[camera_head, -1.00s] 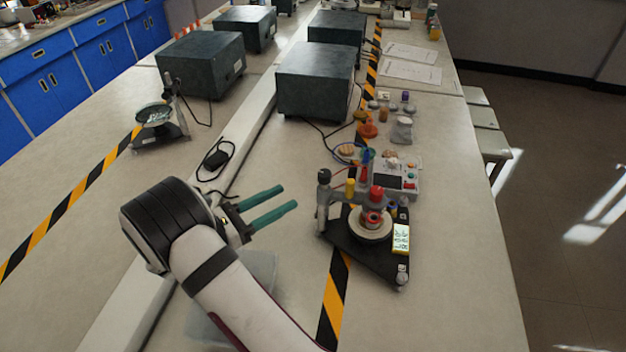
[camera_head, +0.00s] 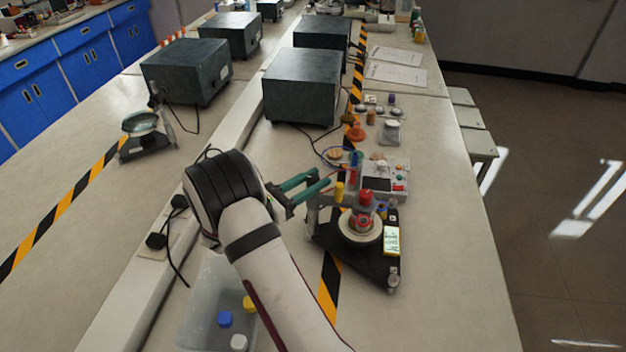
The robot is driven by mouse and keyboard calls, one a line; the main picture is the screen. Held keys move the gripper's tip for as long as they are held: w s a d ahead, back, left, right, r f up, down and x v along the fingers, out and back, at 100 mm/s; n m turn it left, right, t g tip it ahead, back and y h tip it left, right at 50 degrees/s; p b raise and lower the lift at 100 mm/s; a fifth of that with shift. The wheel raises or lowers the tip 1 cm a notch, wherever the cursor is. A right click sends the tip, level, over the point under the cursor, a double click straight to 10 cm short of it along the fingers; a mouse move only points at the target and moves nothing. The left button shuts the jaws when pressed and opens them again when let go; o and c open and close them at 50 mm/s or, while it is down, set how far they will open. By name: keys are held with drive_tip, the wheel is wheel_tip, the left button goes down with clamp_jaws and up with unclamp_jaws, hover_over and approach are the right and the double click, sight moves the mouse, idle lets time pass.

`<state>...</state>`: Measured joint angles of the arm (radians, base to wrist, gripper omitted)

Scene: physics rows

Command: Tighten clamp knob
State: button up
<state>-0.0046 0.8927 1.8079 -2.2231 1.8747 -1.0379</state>
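A dark stand (camera_head: 367,262) sits on the bench at right of centre. It carries a round pale disc (camera_head: 347,227), a red-topped part (camera_head: 365,197) above the disc, and a small yellow upright piece (camera_head: 339,191). My gripper (camera_head: 323,178) reaches in from the left with two green fingers, which are apart with a gap between them. The fingertips overlap the stand's left post in the picture. The post's dark top knob, seen earlier, is now hidden by the fingers. I cannot tell whether the fingers touch it or which knob is the clamp knob.
A grey instrument box (camera_head: 386,180) with a cable stands just behind the stand. Small coloured weights and bottles (camera_head: 356,131) stand farther back. A clear bin (camera_head: 207,301) with coloured pieces lies beside my arm. A large dark box (camera_head: 301,86) stands behind.

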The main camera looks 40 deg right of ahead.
clamp_jaws()
drive_tip(key=shift+m+g, duration=0.4)
drive_tip(key=shift+g, duration=0.2)
drive_tip(key=m+g, duration=0.3)
drive_tip(key=g, duration=0.2)
drive_tip(key=shift+y, duration=0.4)
drive_tip(key=shift+m+g+y, duration=1)
drive_tip(key=shift+m+g, duration=0.7)
drive_tip(key=shift+g, duration=0.6)
drive_tip(key=shift+o, duration=1.6)
unclamp_jaws()
